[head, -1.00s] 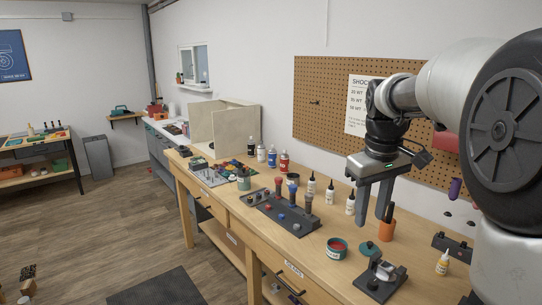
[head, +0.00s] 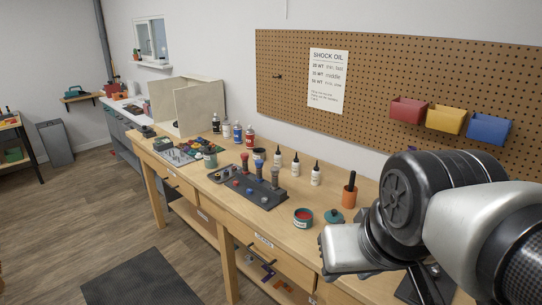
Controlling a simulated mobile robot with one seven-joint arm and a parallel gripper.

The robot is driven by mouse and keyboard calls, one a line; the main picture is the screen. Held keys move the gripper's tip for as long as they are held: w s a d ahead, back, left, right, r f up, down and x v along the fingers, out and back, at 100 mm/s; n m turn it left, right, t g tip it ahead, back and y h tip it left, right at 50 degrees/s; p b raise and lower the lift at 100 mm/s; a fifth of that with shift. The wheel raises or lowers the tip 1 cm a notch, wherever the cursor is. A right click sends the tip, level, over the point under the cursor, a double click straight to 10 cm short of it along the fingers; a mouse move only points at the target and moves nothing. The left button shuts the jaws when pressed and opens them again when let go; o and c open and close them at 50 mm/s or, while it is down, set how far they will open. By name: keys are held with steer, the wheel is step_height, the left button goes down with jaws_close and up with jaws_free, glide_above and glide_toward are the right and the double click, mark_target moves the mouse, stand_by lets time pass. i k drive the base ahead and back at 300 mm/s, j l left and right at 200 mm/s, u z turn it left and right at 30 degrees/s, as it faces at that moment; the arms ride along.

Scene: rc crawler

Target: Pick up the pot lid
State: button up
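The pot lid (head: 333,216) is a small teal disc with a knob, lying on the wooden workbench. It sits just right of an open teal pot (head: 303,218) with red contents. My arm is just right of and in front of the lid, close to the camera. My gripper's fingertips cannot be made out; dark parts at the lower right under the arm may belong to it. Whether it is open or holds anything does not show. No finger is seen touching the lid.
An orange cup with a dark handle (head: 349,191) stands behind the lid. White bottles (head: 315,174) and a dark rack with tools (head: 248,188) stand to the left. The bench front edge is near the pot. My arm hides the bench's right part.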

mark_target(331, 216)
steer(key=z, duration=0.75)
steer(key=i+j+z, duration=0.25)
steer(key=j+z, duration=0.2)
steer(key=j, duration=0.15)
steer(key=j+z, duration=0.25)
steer(key=i+j, duration=0.1)
steer(key=j, duration=0.4)
steer(key=i+j+z, duration=0.1)
steer(key=j, duration=0.85)
steer(key=i, duration=0.05)
